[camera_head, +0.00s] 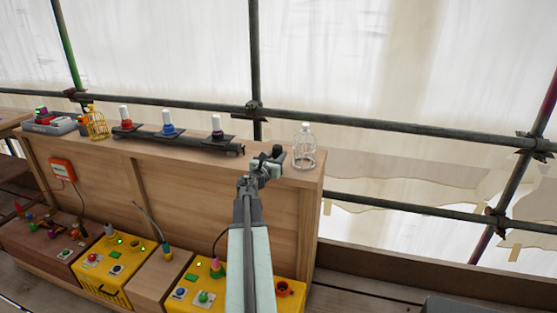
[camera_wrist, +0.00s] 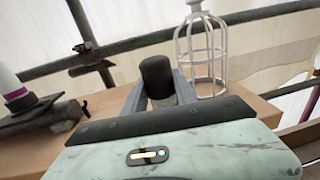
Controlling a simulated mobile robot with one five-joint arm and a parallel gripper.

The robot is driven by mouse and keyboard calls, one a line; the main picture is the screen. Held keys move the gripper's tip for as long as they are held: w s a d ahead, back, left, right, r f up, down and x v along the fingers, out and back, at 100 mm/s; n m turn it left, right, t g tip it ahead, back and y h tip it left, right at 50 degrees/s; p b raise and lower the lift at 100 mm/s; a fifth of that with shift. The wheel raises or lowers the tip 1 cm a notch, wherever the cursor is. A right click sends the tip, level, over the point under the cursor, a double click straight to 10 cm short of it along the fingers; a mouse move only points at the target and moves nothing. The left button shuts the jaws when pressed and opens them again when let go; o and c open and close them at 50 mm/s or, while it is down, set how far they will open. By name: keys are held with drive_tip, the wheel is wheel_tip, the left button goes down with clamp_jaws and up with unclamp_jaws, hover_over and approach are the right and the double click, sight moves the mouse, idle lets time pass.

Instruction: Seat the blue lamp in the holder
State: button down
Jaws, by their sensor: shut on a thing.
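My gripper (camera_head: 268,163) is above the wooden ledge near its right end. In the wrist view its two fingers (camera_wrist: 160,98) are shut on a black-capped cylinder (camera_wrist: 157,77) with a pale lower part. No blue shows on this cylinder, and its lower end is hidden behind my gripper. A blue-based lamp (camera_head: 168,124) with a white top stands upright on the dark rail (camera_head: 190,143), left of my gripper and apart from it. I cannot tell which part is the named holder.
A white wire cage (camera_head: 304,147) stands just right of my gripper. A red-based lamp (camera_head: 125,117) and a dark-based lamp (camera_head: 217,127) stand on the rail. A yellow cage (camera_head: 96,123) and grey tray (camera_head: 50,125) are farther left. Scaffold bars (camera_head: 400,130) run behind.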

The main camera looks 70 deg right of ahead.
drive_tip(key=c, duration=1)
unclamp_jaws()
drive_tip(key=shift+r, duration=0.1)
